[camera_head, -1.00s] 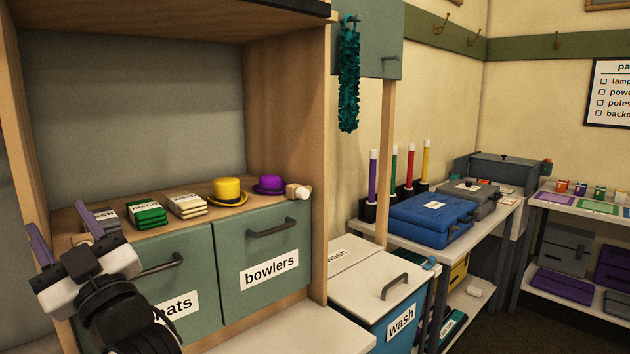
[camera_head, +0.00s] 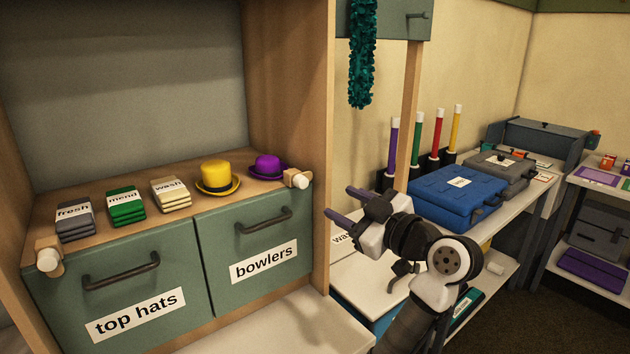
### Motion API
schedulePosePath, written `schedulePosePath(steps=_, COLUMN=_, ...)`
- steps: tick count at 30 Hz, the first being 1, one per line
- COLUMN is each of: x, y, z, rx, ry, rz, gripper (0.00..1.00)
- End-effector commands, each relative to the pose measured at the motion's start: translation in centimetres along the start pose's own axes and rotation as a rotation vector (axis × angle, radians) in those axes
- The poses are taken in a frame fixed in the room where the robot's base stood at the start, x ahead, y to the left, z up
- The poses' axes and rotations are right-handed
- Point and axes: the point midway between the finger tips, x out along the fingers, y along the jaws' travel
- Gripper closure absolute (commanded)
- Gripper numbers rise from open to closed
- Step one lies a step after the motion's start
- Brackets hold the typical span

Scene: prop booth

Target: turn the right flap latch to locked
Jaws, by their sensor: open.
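The right flap latch (camera_head: 298,178) is a small pale wooden block with a white end. It sits at the top right corner of the green bowlers flap (camera_head: 222,250), beside the wooden side panel. Its exact turn is hard to tell at this size. My gripper (camera_head: 339,202) is open and empty, with its two purple fingers pointing left towards the latch. It appears just right of the panel's front edge, apart from the latch. The left flap latch (camera_head: 48,258) is at the top left corner of the top hats flap (camera_head: 130,325).
Above the flaps, a yellow hat (camera_head: 217,175), a purple hat (camera_head: 268,166) and labelled cloth stacks (camera_head: 125,205) stand on the shelf. The wooden side panel (camera_head: 322,120) rises near my fingers. A blue case (camera_head: 455,195) lies on the table at right.

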Motion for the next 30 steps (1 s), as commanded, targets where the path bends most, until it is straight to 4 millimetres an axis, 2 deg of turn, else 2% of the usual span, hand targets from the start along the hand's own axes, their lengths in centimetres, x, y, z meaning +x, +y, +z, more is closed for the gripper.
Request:
schedulePosePath(steps=3, x=2.8, y=0.0, z=-0.4, rx=0.003, ry=0.001, rz=-0.006, gripper=0.54)
schedulePosePath(steps=9, x=7.0, y=0.1, z=-0.4, rx=0.003, ry=0.0, rz=-0.004, gripper=0.54)
schedulePosePath(steps=15, x=9.7, y=0.0, z=-0.2, rx=0.002, ry=0.0, rz=-0.002, gripper=0.54)
schedulePosePath(steps=21, x=10.7, y=0.0, z=-0.1, rx=0.001, ry=-0.001, rz=0.001, gripper=0.54)
schedulePosePath(steps=28, x=10.7, y=0.0, z=0.0, rx=0.0, ry=-0.001, rz=0.001, gripper=0.54)
schedulePosePath(steps=30, x=10.7, y=0.0, z=0.0, rx=0.0, ry=-0.001, rz=0.001, gripper=0.62)
